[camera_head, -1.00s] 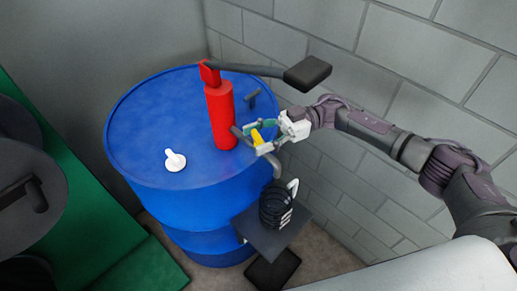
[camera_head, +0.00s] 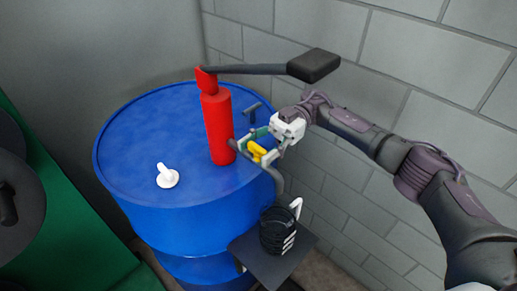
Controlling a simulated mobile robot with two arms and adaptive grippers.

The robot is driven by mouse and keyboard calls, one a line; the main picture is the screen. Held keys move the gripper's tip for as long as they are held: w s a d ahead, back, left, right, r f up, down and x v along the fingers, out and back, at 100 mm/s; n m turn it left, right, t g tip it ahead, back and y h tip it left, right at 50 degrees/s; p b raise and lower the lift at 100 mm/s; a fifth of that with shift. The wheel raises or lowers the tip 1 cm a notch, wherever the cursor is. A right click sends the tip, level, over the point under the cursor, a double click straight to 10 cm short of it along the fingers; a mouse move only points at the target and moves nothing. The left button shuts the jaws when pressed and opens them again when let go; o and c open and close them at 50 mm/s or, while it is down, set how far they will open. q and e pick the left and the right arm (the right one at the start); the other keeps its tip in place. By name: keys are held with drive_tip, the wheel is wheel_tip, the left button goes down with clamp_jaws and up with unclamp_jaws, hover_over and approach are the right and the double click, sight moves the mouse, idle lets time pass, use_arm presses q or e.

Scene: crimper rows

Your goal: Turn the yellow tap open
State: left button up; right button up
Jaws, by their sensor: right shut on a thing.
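The yellow tap handle (camera_head: 257,150) sits on a grey pipe beside the red pump body (camera_head: 217,128), on top of the blue drum (camera_head: 130,150). The pump has a long dark lever with a black block end. My right gripper (camera_head: 257,146) comes in from the right and is shut on the yellow tap handle, with its fingers on either side of it. The grey spout (camera_head: 277,182) bends down over the drum's right edge. My left gripper is not in view.
A black ribbed container with a white handle (camera_head: 277,230) stands on a small dark platform (camera_head: 255,262) below the spout. A white knob (camera_head: 167,177) lies on the drum top. The pump lever's black block (camera_head: 314,65) hangs above my right arm. A block wall is close on the right.

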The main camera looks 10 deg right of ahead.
sight(258, 148)
drive_tip(key=o, duration=1.2)
drive_tip(key=shift+c, duration=0.2)
drive_tip(key=shift+r, duration=0.1)
wheel_tip(258, 148, up, 10)
drive_tip(key=shift+f, duration=0.1)
drive_tip(key=shift+s+f, duration=0.1)
